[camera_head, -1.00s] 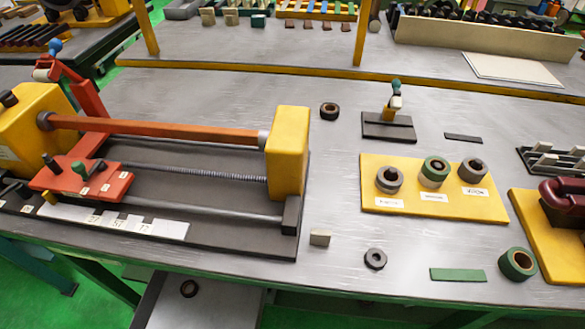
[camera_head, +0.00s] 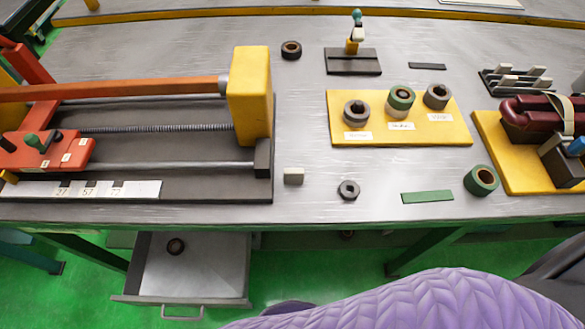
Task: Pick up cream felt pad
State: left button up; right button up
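The winding machine (camera_head: 250,95) fills the left. A dark ring (camera_head: 348,190), a green strip (camera_head: 427,197) and a green roll (camera_head: 481,181) lie to the pad's right. A yellow board (camera_head: 400,134) holds 3 rolls. An open drawer (camera_head: 215,262) juts out below. A purple quilted surface (camera_head: 440,305) rises in front.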

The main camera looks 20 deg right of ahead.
aim_at(291, 177)
jog(key=k+l+u, duration=0.2)
jog(key=l+u, duration=0.2)
jog(key=k+l+u, duration=0.4)
jog(key=l, duration=0.15)
jog(key=k+l+u, duration=0.25)
jog(key=l+u, duration=0.15)
